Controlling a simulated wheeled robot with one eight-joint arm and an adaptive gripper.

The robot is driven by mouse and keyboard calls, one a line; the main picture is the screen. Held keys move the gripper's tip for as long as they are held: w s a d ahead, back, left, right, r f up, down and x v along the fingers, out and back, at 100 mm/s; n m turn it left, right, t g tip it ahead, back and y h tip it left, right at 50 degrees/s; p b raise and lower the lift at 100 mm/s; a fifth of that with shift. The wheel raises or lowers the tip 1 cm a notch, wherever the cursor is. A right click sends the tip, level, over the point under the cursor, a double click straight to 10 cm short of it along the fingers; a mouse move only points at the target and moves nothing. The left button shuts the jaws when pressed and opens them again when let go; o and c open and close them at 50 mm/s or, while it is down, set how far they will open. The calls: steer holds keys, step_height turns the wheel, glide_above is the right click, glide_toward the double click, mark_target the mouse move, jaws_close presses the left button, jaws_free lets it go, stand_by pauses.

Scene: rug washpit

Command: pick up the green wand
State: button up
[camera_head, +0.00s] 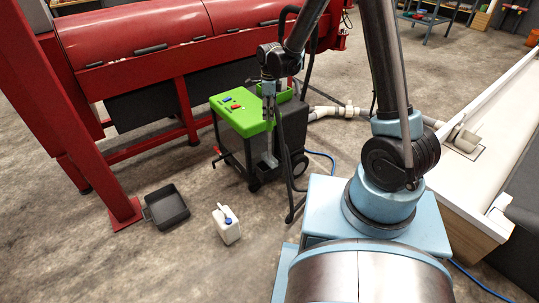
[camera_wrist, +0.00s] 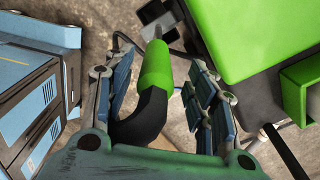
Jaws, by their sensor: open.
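The green wand (camera_wrist: 156,66) shows in the wrist view as a bright green grip with a dark tip at its far end and a thick black curved hose at its near end. My gripper (camera_wrist: 158,72) is open, with one finger on each side of the wand. The grip lies between the fingers with a visible gap on both sides, so neither finger appears to touch it. In the head view my gripper (camera_head: 268,95) is over the front right edge of the green-topped machine (camera_head: 240,125). There the wand's green grip cannot be told apart behind my gripper.
The machine's green top (camera_wrist: 255,35) and a green holder (camera_wrist: 303,90) are close to the right finger. A black hose (camera_head: 290,185) hangs to the floor. A white jug (camera_head: 227,226) and a black tray (camera_head: 167,207) stand on open floor. A red machine (camera_head: 150,45) is behind.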

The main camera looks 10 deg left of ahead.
steer(key=shift+s+f, duration=0.2)
steer(key=shift+f, duration=1.75)
jaws_close()
